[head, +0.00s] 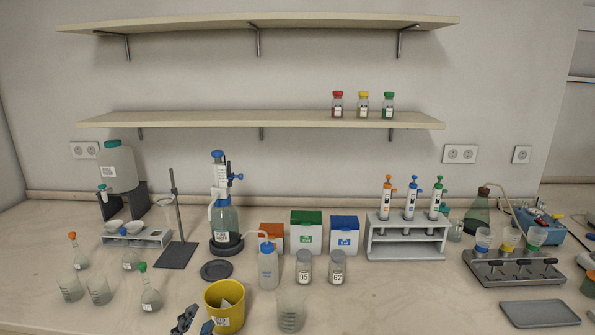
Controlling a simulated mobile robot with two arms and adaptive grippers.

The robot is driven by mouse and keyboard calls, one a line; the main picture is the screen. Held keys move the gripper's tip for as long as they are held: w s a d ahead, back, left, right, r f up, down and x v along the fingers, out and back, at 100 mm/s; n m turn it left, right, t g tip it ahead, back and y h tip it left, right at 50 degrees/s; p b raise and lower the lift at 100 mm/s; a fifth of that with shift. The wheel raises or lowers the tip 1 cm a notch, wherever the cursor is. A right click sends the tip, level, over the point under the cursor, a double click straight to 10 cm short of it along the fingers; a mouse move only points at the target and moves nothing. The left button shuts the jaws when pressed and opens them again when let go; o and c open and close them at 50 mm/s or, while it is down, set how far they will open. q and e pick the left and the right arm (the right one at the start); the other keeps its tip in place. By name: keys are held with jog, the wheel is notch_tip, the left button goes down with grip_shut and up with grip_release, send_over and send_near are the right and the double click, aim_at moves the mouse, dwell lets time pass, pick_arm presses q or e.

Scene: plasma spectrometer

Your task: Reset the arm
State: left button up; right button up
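My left gripper (196,323) shows at the bottom edge of the head view, just left of the yellow bucket (225,306). Only its dark fingertips with blue parts are in view. The fingertips are apart, and nothing shows between them. The rest of the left arm is cut off by the frame. My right gripper is not in view.
Beakers (98,291) and a green-stoppered flask (150,293) stand left of my gripper. A wash bottle (268,267), two jars and a beaker (291,312) stand right of the bucket. A pipette rack (407,238) stands farther right.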

pick_arm(q)
jog(key=s+a+f+n+g+y, duration=0.1)
jog(key=s+a+f+n+g, duration=0.15)
jog(key=s+f+g, duration=0.4)
jog(key=s+a+f+n+g, duration=0.1)
jog(key=s+f+n, duration=0.3)
jog(key=f, duration=0.5)
jog(key=s+d+f+n+g+h, duration=0.1)
jog(key=s+f+n+g, duration=0.4)
jog(key=s, duration=1)
notch_tip(320, 180, down, 30)
jog(key=s+m+g, duration=0.1)
jog(key=m+g, duration=0.2)
jog(key=s+a+f, duration=0.3)
jog(key=s+f, duration=1.1)
jog(key=s, duration=0.2)
jog(key=shift+f+g, duration=0.35)
jog(key=shift+s, duration=0.1)
jog(key=shift+d, duration=0.1)
